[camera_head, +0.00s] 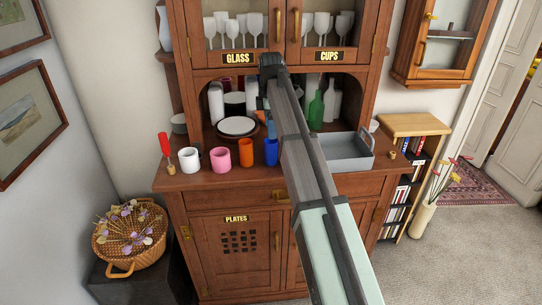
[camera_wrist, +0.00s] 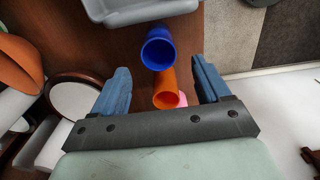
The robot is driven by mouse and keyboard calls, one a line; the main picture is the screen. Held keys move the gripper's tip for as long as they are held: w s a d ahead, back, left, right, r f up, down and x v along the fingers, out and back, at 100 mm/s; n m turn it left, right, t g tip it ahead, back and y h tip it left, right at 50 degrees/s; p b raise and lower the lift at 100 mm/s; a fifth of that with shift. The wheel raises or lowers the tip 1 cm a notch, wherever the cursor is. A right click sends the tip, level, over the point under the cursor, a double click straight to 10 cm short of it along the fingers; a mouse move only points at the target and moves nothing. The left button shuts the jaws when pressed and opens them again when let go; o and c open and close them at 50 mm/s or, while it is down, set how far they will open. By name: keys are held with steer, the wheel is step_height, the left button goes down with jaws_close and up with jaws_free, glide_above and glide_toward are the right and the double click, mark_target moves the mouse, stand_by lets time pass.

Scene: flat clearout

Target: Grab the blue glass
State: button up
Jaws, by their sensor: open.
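The blue glass (camera_head: 271,152) stands upright near the front edge of the cabinet counter, at the right end of a row of cups. The wrist view looks down into the blue glass (camera_wrist: 158,50). My gripper (camera_wrist: 160,68) is open and empty above the row, with one finger on each side of the picture. In that view the blue glass lies just past the fingertips and the orange cup (camera_wrist: 165,92) shows between the fingers. In the head view my arm hides most of the gripper.
A pink cup (camera_head: 220,160) and a white mug (camera_head: 189,160) stand left of the orange cup. A grey tray (camera_head: 345,163) lies to the right of the blue glass. Plates (camera_head: 237,127), bottles (camera_head: 315,110) and the cabinet's upper part stand behind.

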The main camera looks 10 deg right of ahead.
mark_target(271, 152)
steer(key=shift+w+d+f, duration=0.1)
steer(key=shift+f, duration=5.5)
steer(key=shift+c, duration=0.4)
steer(key=c, duration=1)
steer(key=shift+r, duration=0.15)
